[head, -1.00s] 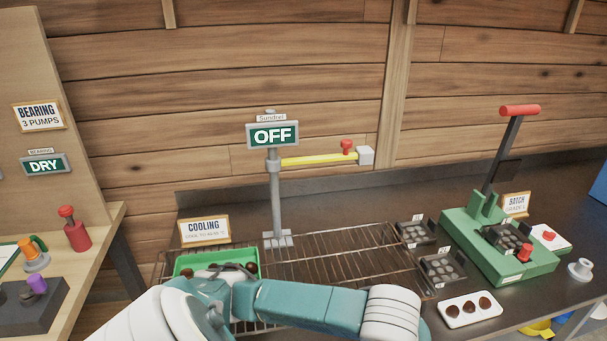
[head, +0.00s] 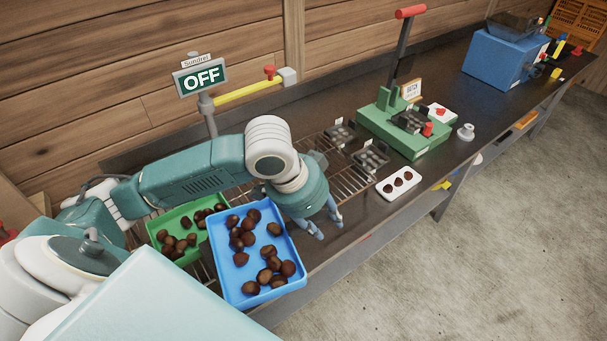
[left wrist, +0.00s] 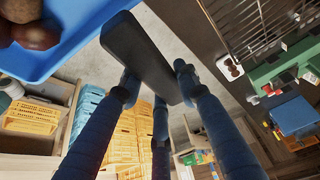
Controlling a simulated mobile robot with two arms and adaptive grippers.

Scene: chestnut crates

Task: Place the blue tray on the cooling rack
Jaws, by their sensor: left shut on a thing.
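The blue tray (head: 222,262), with several brown chestnuts in it, shows low in the middle of the head view, over the bench's front edge beside the green tray. My left gripper (head: 322,226) is at its right side, pointing down. In the left wrist view the fingers (left wrist: 158,78) are closed around a dark grey grip piece, with the blue tray (left wrist: 62,50) beside it at upper left; the joint between them is not clear. The cooling rack (head: 347,183) is a wire grid on the bench, partly hidden by my arm and the trays. My right gripper is out of view.
A green tray (head: 157,229) with chestnuts occupies the rack's left part. Small dark moulds (head: 371,157) stand at its right end, near a white plate (head: 387,190) and a green press (head: 432,140). The Sundret post (head: 209,115) rises behind. Bare rack shows between my arm and the moulds.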

